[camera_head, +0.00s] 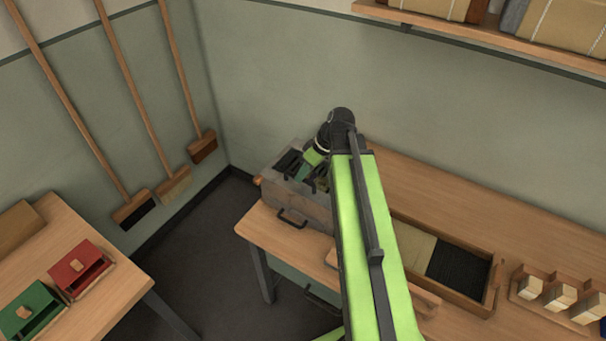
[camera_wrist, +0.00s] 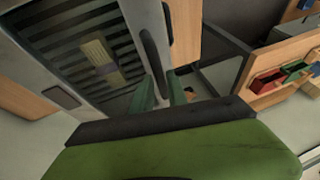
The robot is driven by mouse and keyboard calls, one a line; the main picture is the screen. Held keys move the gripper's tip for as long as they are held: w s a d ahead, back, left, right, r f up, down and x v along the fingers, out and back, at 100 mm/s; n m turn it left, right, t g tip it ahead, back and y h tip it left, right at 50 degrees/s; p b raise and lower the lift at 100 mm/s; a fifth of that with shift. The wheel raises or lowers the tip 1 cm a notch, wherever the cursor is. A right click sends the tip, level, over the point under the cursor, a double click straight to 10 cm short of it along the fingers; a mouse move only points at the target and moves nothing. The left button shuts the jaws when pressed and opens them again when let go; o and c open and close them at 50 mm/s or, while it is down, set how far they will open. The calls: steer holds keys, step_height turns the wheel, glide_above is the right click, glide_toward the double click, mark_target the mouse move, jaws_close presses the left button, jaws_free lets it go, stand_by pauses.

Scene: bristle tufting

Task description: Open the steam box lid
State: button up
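The steam box (camera_head: 312,208) is a grey box on the left end of the workbench. A dark bar handle (camera_head: 291,218) is on its front face. The wrist view shows the box's grey frame (camera_wrist: 140,22) around dark slats, with a pale tan block over them; I cannot tell whether a lid covers these. A dark handle (camera_wrist: 155,62) runs along the frame's edge. My gripper (camera_wrist: 162,92) has two green fingers apart, empty, close to that handle's near end; contact is unclear. In the head view my arm hides the box's right side.
The workbench (camera_head: 460,190) holds a tray (camera_head: 488,296) with tan and black material and a rack of pale blocks (camera_head: 558,297) at right. A side table (camera_head: 120,285) carries a red box (camera_head: 80,268) and a green box (camera_head: 30,310). Brooms lean on the wall; a shelf is above.

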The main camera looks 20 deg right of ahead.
jaws_close()
stand_by(1.1)
